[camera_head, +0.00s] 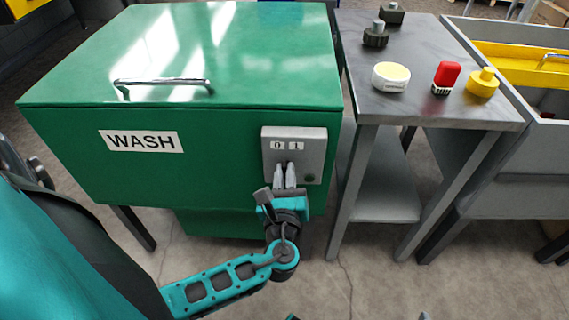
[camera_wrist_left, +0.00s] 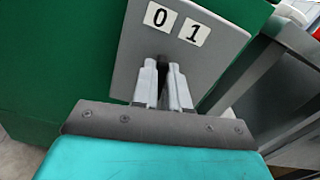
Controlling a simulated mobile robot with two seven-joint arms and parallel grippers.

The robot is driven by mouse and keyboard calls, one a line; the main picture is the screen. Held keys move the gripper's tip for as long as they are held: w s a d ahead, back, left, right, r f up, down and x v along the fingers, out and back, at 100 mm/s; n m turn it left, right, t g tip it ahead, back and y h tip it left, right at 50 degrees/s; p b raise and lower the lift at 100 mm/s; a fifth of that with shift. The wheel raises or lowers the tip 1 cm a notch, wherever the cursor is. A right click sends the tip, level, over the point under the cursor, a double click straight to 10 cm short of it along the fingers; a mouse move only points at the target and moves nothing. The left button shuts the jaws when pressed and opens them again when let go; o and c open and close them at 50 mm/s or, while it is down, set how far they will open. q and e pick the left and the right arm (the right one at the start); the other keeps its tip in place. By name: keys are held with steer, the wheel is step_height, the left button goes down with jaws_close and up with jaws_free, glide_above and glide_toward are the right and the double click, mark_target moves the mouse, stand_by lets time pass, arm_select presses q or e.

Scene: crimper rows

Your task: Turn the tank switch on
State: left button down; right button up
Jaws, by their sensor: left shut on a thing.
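The green wash tank (camera_head: 230,150) carries a "WASH" label and a grey switch panel (camera_head: 314,143) at the right of its front. The panel is marked 0 on the left and 1 on the right, and it fills the upper middle of the left wrist view (camera_wrist_left: 205,60). My left gripper (camera_head: 285,172) is at the panel, just below the marks. It is shut on the dark switch lever, of which only a small part (camera_wrist_left: 164,62) shows between the fingertips. The fingers hide the rest, so its exact position is hard to tell. My right gripper is not in view.
A grey bin with a yellow tray (camera_head: 515,62) is further right. The tank lid has a handle (camera_head: 163,82).

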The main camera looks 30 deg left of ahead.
arm_select(q)
steer(key=m+p, duration=0.3)
steer(key=m, duration=0.1)
steer(key=m+p, duration=0.4)
steer(key=shift+w+d+p, duration=0.15)
steer(key=shift+w+p, duration=0.05)
steer(key=shift+p, duration=0.1)
steer(key=shift+m, duration=0.3)
steer(key=c, duration=1.1)
jaws_free()
steer(key=shift+c, duration=0.2)
